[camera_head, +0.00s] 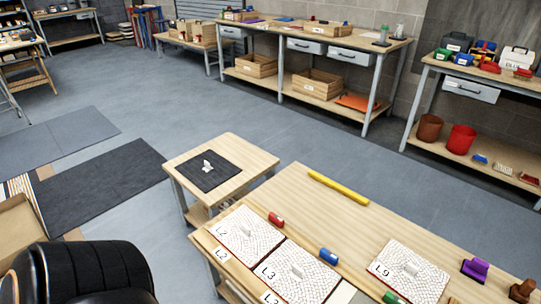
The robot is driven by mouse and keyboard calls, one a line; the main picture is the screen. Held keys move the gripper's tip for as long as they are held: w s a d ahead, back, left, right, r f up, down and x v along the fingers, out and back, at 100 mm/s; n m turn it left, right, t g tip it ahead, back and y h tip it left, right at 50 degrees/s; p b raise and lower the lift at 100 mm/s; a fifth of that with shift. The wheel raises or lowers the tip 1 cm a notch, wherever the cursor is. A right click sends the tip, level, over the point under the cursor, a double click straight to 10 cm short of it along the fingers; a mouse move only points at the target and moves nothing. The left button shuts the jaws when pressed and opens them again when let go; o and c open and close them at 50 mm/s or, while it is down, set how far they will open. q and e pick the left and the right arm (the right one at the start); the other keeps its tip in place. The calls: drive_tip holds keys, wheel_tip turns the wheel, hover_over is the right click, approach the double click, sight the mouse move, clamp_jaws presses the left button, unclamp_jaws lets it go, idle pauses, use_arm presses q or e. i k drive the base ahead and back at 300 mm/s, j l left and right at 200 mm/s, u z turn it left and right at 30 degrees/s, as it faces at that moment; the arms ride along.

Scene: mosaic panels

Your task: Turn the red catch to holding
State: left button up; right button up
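A small red catch (276,219) sits on the wooden table at the upper right edge of the white mosaic panel marked L2 (233,243). It is too small here to tell which way it is turned. A blue catch (328,257) sits beside the panel marked L3 (277,271). A green catch (392,297) lies at the bottom edge of the picture, by the panel marked L9 (388,268). Neither of my grippers shows in the head view.
The wooden table (330,220) carries a yellow bar (338,187), with purple (475,270) and brown (522,290) objects at right. A smaller table with a black mat (195,175) adjoins it. A black padded chair (85,268) is at lower left. Grey floor lies open behind.

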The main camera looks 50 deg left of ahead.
sight(275, 219)
drive_tip(key=i+j, duration=0.1)
drive_tip(key=j, duration=0.95)
drive_tip(key=i+j, duration=0.15)
drive_tip(key=j, duration=0.4)
